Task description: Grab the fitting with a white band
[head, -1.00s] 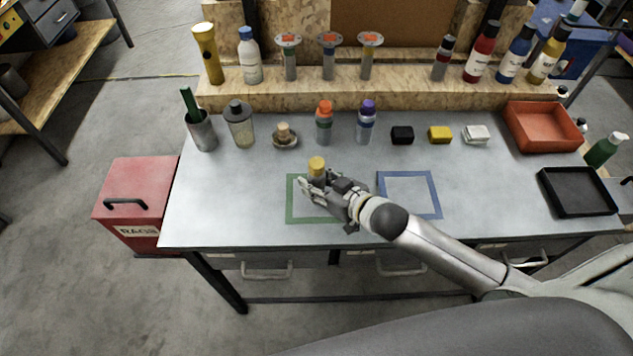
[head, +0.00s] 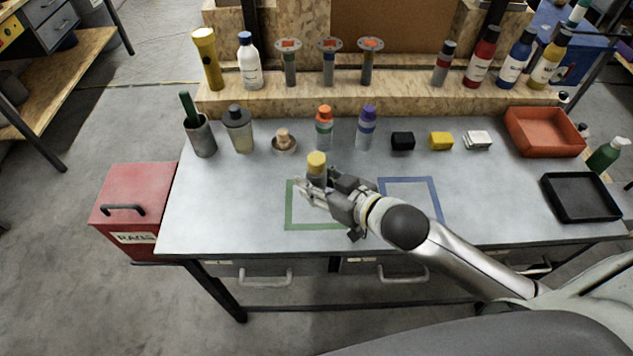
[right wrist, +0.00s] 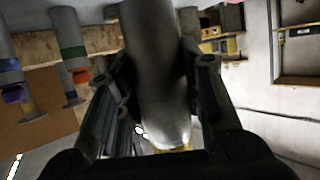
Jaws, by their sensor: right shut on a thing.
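A grey cylindrical fitting with a yellow cap (head: 317,161) stands upright in my right gripper (head: 318,189), above the back edge of the green-outlined square. My right gripper is shut around its body, and the fingers hide most of the lower part. In the right wrist view the grey body (right wrist: 155,70) runs between the two fingers (right wrist: 160,100), yellow end at the bottom. A paler zone shows near that end, but I cannot tell clearly whether it is a white band. An orange-capped fitting with a green band (head: 324,127) and a purple-capped one with a blue band (head: 366,128) stand behind.
The green square (head: 290,210) and a blue square (head: 437,200) mark the table. Black (head: 402,141), yellow (head: 440,141) and white (head: 477,140) blocks stand behind. A red bin (head: 545,132) and a black tray (head: 578,197) are at right. The front left of the table is clear.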

